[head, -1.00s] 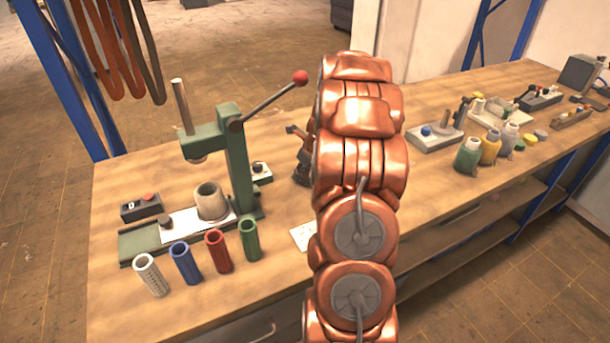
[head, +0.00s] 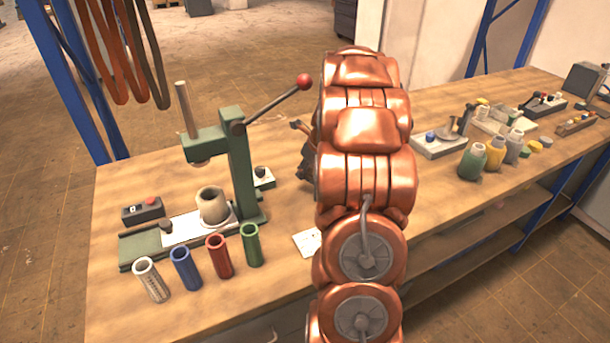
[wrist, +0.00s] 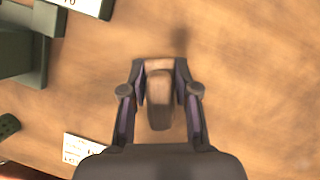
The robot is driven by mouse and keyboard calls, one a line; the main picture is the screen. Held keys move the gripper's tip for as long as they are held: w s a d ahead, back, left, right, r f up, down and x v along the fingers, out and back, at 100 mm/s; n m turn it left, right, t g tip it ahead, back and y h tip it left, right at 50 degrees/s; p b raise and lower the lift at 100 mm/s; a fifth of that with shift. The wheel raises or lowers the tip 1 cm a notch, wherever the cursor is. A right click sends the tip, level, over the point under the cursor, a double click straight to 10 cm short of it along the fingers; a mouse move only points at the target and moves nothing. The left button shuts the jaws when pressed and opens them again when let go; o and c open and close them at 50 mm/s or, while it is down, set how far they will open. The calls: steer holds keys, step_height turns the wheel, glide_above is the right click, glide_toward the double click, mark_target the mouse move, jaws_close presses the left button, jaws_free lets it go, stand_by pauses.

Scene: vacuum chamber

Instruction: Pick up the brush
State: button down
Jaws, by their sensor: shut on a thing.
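The brush (wrist: 159,100) shows in the wrist view as a brown, wood-coloured, rounded block between my fingers. My gripper (wrist: 160,74) is shut on it, with one dark finger on each side. The brush's underside and any bristles are hidden. A soft dark shadow lies on the wooden bench just beyond the fingertips. In the head view my gripper (head: 304,152) shows only in part behind my copper-coloured arm, right of the green press. The brush cannot be made out clearly there.
The green lever press (head: 236,165) stands left of my arm on the wooden bench (head: 190,305). Several coloured tubes (head: 217,256) stand in front of it. A white card (head: 307,242) lies near my arm. Bottles (head: 472,162) and small devices stand at right.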

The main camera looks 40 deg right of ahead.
steer(key=s+a+b, duration=0.1)
steer(key=s, duration=0.4)
steer(key=s+a+r+b, duration=0.1)
steer(key=s+a, duration=0.1)
steer(key=s, duration=0.2)
steer(key=s+a+b, duration=0.1)
steer(key=s+a, duration=0.1)
steer(key=s, duration=0.3)
steer(key=shift+s+r, duration=0.2)
steer(key=shift+s, duration=0.1)
steer(key=c, duration=1.5)
jaws_free()
steer(key=c, duration=0.4)
